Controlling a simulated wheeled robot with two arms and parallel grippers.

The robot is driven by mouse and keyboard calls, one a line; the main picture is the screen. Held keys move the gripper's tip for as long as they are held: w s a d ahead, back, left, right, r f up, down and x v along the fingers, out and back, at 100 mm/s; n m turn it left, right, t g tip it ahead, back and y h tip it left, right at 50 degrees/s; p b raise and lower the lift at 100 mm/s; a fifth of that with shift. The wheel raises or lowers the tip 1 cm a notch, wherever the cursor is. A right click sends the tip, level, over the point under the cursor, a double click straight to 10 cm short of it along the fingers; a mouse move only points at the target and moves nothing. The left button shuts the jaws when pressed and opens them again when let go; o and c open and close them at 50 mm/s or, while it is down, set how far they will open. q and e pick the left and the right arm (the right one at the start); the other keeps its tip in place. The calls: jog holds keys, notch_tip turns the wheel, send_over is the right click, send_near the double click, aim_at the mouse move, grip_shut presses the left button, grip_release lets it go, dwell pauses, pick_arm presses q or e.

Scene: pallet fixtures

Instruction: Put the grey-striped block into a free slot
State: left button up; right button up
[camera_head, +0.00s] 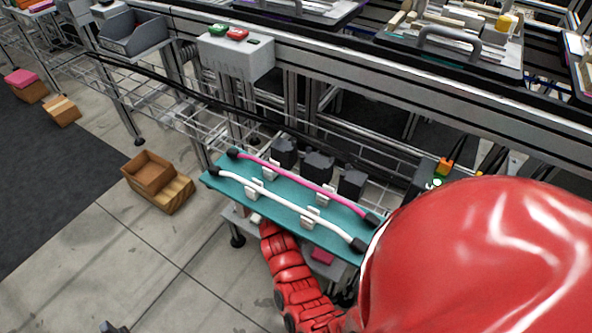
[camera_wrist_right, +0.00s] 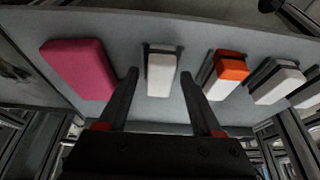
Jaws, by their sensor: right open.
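In the right wrist view, several blocks sit on a light grey board. A white block (camera_wrist_right: 161,76) stands in a dark-framed holder. My right gripper (camera_wrist_right: 158,75) is open and empty, its two dark fingers apart on either side of that block in the picture; I cannot tell how near it is. To its right are an orange-and-white block (camera_wrist_right: 227,72) and a white block with a dark grey part (camera_wrist_right: 280,84). I cannot tell for sure which is the grey-striped one. In the head view, the shelf hides my right gripper. My left gripper does not clearly show.
A magenta block (camera_wrist_right: 79,68) lies at the board's left. In the head view, a teal shelf (camera_head: 222,186) with a pink cable (camera_head: 300,178) and a white cable (camera_head: 285,205) overhangs my right arm. Wooden boxes (camera_head: 150,172) stand on the floor at left.

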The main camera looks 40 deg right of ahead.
jog(key=p+v, duration=0.2)
jog(key=v, duration=0.5)
jog(key=shift+r, duration=0.3)
jog(key=shift+s+a, duration=0.1)
jog(key=shift+a, duration=0.05)
